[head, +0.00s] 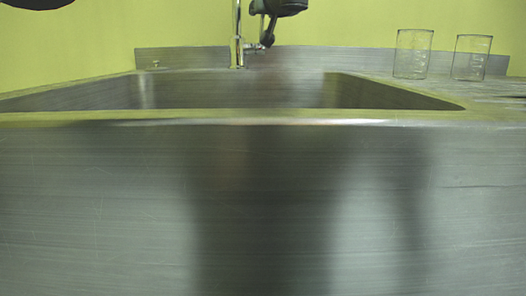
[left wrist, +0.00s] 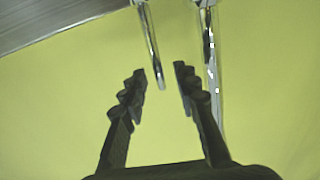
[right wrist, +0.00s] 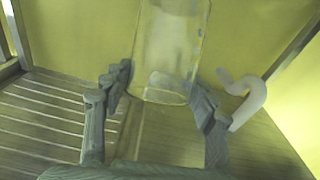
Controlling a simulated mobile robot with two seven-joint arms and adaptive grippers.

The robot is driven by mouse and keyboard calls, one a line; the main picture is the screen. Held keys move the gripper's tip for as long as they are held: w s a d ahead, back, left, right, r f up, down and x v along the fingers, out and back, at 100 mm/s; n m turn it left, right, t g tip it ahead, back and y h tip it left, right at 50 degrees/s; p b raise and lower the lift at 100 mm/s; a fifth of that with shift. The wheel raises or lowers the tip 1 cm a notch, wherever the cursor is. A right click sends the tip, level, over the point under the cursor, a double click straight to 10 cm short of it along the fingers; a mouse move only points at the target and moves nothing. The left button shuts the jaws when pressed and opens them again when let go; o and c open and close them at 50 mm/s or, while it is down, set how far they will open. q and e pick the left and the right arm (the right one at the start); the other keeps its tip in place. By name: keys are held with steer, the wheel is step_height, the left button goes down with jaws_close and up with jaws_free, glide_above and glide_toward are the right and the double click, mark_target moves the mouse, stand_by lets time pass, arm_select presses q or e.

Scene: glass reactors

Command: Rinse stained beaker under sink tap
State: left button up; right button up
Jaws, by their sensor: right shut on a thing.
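In the right wrist view my right gripper (right wrist: 160,97) is shut on a clear glass beaker (right wrist: 170,40). The beaker has dull greyish smudges low on its wall. The right gripper does not show clearly in the head view. My left gripper (left wrist: 163,82) has its fingers apart and nothing clasped. Two chrome rods of the tap (left wrist: 209,50) show at and beyond its fingertips. In the head view the chrome tap (head: 238,35) stands behind the steel sink (head: 300,118). A dark gripper part, apparently my left, hangs just right of the tap.
Two clear beakers (head: 412,55) (head: 470,58) stand on the counter right of the sink. A grooved surface (right wrist: 45,115) lies beyond the right gripper. A white hooked object (right wrist: 245,100) is close beside its right finger. The sink's tall front panel (head: 120,210) fills the foreground.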

arm_select(q)
steer(key=shift+w+a, duration=0.15)
steer(key=shift+w, duration=0.7)
jaws_close()
